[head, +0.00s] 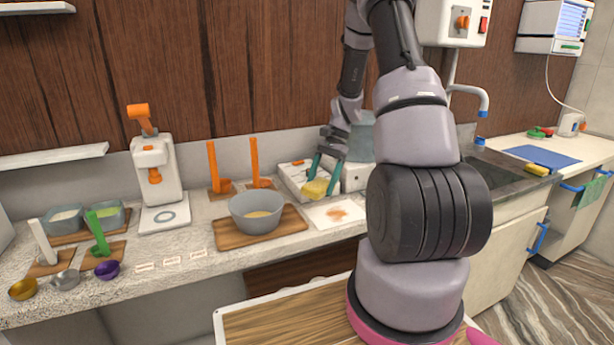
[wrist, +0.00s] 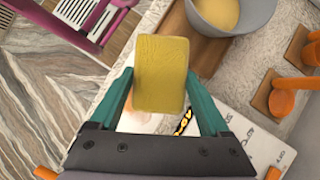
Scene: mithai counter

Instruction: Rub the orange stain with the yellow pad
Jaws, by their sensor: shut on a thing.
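The yellow pad (wrist: 161,72) is held between the two green fingers of my gripper (wrist: 160,95); in the head view the pad (head: 316,189) hangs below the gripper (head: 325,170), above the counter. The orange stain (head: 337,213) is a smear on a white board (head: 349,222), just right of and below the pad in the head view. In the wrist view the stain is mostly hidden behind the pad and gripper, with a small part of it (wrist: 130,122) showing. The pad appears apart from the stain.
A grey bowl (head: 257,212) with yellow contents stands on a wooden board (head: 232,239) left of the stain. Orange-handled tools (head: 213,165) stand farther left. A sink (head: 490,160) and another yellow pad (head: 537,169) lie to the right.

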